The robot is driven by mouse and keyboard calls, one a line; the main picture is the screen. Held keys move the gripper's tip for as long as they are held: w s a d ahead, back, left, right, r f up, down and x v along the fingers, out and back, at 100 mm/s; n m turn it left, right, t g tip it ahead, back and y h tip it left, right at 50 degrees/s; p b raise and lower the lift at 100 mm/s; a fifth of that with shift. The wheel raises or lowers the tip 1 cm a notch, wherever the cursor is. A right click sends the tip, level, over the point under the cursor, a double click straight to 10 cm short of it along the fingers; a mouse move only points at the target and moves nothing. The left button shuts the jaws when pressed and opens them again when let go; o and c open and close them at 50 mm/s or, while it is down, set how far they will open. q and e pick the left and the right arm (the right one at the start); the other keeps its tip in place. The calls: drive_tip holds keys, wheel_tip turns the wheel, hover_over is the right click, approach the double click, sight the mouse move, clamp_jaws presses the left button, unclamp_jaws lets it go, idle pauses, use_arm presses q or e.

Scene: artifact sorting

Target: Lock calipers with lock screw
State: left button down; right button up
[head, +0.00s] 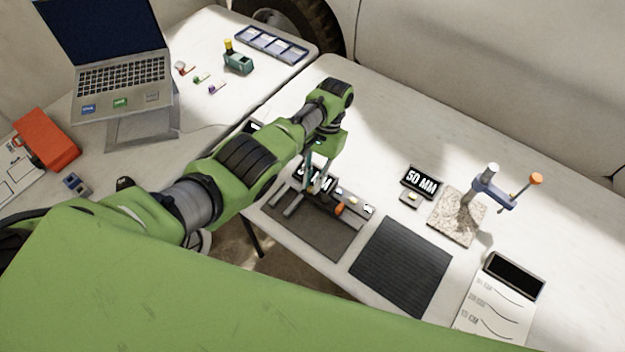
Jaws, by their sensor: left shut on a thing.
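The grey calipers (345,222) lie on a dark mat (312,236) near the table's front edge. A small orange part (339,209) shows on or beside them; I cannot tell whether it is the lock screw. My left gripper (313,184) reaches down from above onto the calipers' left part and is shut on them. Its fingers and wrist hide part of the calipers and of a black label behind. My right gripper is not in view.
A ribbed black mat (402,265) lies to the right. Behind it are a "50 MM" sign (420,182) and a granite block (457,216) with a blue stand (491,188). A notepad (494,306) lies at lower right. A laptop (122,77) stands at upper left.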

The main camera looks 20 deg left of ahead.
use_arm(q)
drive_tip(key=c, duration=2)
unclamp_jaws()
drive_tip(key=v, duration=1.2)
